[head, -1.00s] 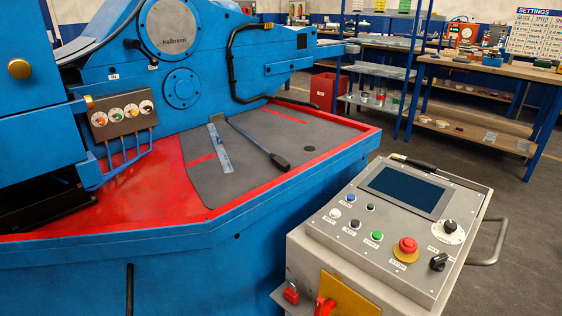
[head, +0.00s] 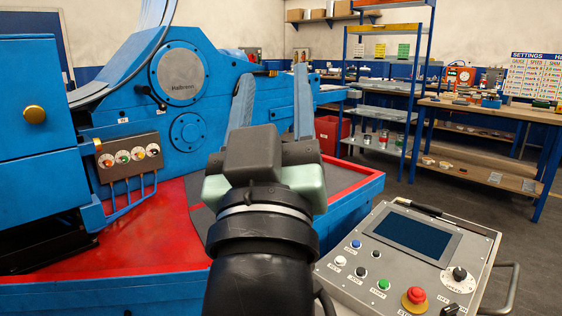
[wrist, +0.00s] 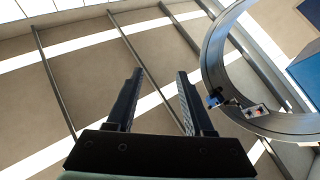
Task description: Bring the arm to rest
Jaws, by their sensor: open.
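My gripper (head: 271,105) stands up in the middle of the head view, with its two long fingers pointing upward and a clear gap between them. It is open and nothing is between the fingers. The wrist view also shows the gripper (wrist: 160,80) open and empty, facing the ceiling. No finger is seen touching anything.
A grey control panel (head: 385,275) stands at the lower right, close to my arm. Blue shelving (head: 380,112) and a workbench (head: 500,110) stand behind. A curved metal strip (wrist: 213,65) shows beside the gripper in the wrist view. Open floor (head: 440,195) lies at the right.

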